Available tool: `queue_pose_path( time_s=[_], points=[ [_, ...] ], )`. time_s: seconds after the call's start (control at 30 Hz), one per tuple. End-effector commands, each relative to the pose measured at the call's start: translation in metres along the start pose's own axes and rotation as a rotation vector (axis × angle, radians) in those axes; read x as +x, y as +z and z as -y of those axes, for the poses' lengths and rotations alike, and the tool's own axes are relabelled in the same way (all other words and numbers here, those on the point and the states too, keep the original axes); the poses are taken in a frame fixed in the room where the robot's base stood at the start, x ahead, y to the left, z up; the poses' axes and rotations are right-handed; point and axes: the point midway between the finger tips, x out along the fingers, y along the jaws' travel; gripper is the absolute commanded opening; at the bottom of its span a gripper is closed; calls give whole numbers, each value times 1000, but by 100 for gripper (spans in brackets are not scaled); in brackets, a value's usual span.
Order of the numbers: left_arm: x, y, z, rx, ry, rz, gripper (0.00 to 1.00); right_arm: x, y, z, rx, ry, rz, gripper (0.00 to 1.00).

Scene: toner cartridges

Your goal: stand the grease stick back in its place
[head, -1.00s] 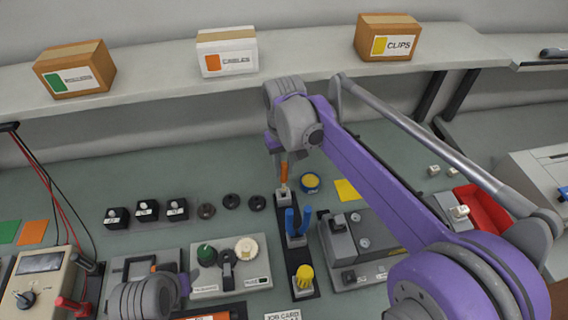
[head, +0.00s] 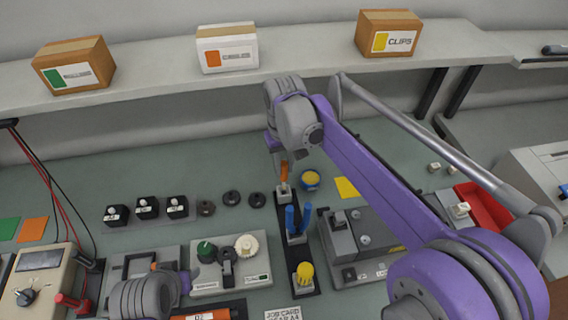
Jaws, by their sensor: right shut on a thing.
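The grease stick (head: 284,171) shows as a short orange piece, roughly upright. My right gripper (head: 278,160) is shut on it from above, and the fingers are partly hidden by my own wrist. The stick's lower end meets the pale block at the far end of a dark narrow rack (head: 302,270). I cannot tell whether the end is inside the block or just above it. My left arm's wrist shows at the bottom left; its gripper's (head: 160,298) fingers are hidden.
The rack also holds blue sticks (head: 297,219) and a yellow-topped piece (head: 304,272). A blue and yellow round tin (head: 310,180) stands close right of the stick. A grey fixture (head: 365,240) is at the right, and a knob panel (head: 230,265) at the left.

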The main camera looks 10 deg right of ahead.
Motion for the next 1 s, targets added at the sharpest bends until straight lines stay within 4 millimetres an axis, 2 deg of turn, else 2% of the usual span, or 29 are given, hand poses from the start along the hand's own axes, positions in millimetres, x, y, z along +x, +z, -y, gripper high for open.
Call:
queue_pose_path(
  time_s=[1.0],
  points=[
    [16,15,0,0,0,11,50,32,0,0,0,0,0,0]
  ],
)
